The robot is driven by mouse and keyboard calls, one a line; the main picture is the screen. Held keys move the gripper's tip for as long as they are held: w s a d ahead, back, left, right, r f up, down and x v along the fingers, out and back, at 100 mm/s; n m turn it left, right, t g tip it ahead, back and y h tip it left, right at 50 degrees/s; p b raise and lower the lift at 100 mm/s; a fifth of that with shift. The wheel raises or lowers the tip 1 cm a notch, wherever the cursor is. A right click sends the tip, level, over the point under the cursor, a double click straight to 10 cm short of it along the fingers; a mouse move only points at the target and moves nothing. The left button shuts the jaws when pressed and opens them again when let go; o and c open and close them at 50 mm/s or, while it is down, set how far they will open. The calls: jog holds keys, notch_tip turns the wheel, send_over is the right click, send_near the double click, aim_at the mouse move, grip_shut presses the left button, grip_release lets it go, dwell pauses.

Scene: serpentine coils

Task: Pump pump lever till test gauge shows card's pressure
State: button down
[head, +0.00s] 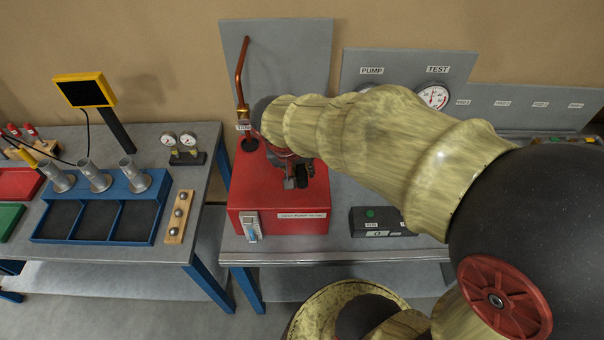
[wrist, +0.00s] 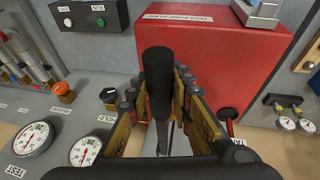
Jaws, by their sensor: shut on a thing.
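The red pump box (head: 280,205) stands on the grey bench, with a label on its front; it fills the upper middle of the wrist view (wrist: 200,50). The black-handled pump lever (wrist: 157,85) stands between the fingers of my gripper (wrist: 160,115), which is shut on it. In the head view my gripper (head: 297,178) is over the box, mostly hidden by my arm. The white test gauge (head: 432,97) sits on the back panel and also shows in the wrist view (wrist: 33,138); its reading is too small to tell. The pump gauge (wrist: 85,150) is beside it. I cannot make out a pressure card.
A dark box with a green button (head: 370,214) lies right of the pump. A second bench at left holds a blue tray (head: 150,232) with metal cylinders and two small gauges (head: 188,140).

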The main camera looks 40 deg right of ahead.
notch_tip(320, 180, down, 3)
jog(key=t+b, duration=0.1)
jog(key=b, duration=0.3)
jog(key=shift+s+h, duration=0.15)
jog(key=shift+h, duration=0.15)
jog(key=c, duration=1.6)
grip_release()
jog(key=shift+a+r, duration=0.1)
jog(key=shift+r, duration=0.1)
jog(key=shift+a+r, duration=0.1)
jog(key=shift+r, duration=0.2)
jog(key=v, duration=1.1)
